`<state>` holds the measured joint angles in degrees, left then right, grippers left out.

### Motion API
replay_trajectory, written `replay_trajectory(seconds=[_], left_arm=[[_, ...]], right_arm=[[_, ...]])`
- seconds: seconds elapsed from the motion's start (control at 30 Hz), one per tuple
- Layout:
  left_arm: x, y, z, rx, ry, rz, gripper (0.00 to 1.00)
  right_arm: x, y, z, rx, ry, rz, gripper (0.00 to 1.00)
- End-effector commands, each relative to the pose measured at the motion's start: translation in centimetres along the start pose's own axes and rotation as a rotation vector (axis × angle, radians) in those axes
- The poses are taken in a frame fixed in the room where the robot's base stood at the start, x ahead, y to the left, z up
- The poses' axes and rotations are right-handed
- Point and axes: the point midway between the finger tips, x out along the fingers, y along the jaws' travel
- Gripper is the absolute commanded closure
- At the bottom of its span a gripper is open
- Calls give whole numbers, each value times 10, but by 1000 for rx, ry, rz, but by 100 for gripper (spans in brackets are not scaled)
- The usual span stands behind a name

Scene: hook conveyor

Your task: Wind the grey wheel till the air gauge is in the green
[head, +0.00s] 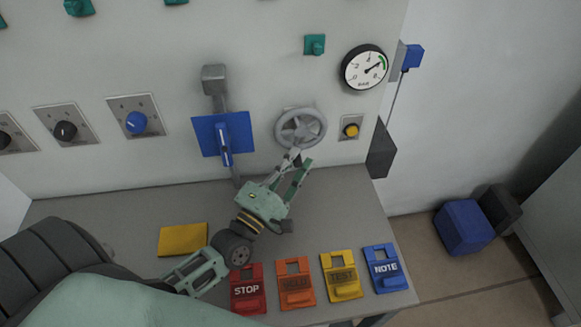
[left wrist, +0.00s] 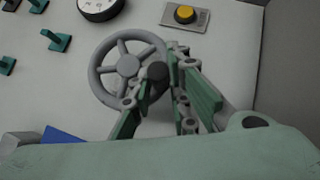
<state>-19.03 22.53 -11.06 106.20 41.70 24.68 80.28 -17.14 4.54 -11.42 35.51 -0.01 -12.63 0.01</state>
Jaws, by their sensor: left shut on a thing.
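The grey wheel (head: 301,117) is a spoked handwheel on the light panel, and it also shows in the left wrist view (left wrist: 126,66). My left gripper (head: 296,157) reaches its lower edge from below and is shut on it. In the left wrist view a dark knob (left wrist: 157,72) shows at the rim beside the fingers; the exact contact is partly hidden. The air gauge (head: 361,73) is a round white dial with a black rim. Its needle points right and slightly up, towards the short green arc (head: 383,61); whether the tip lies inside is too small to tell.
A blue plate with a lever (head: 238,127) is left of the wheel. A yellow button (head: 351,130) is to its right. STOP (head: 247,303), orange, TEST (head: 342,288) and NOTE (head: 386,282) tags and a yellow block (head: 183,240) lie on the grey bench.

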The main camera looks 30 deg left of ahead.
Motion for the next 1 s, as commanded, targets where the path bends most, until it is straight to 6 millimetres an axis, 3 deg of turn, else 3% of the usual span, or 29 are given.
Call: replay_trajectory(seconds=[0.3,0.33,0.5,0.83,1.0], left_arm=[[1,1,1,-1,-1,4,100],[1,1,1,-1,-1,4,81],[1,1,1,-1,-1,3,66],[-2,0,0,-1,0,0,66],[-22,-1,0,0,-1,-4,66]], right_arm=[[0,2,1,-1,-1,2,60],[0,2,1,-1,-1,2,60],[0,2,1,-1,-1,2,60],[0,1,2,-2,-2,1,60],[0,1,1,-2,-1,1,60]])
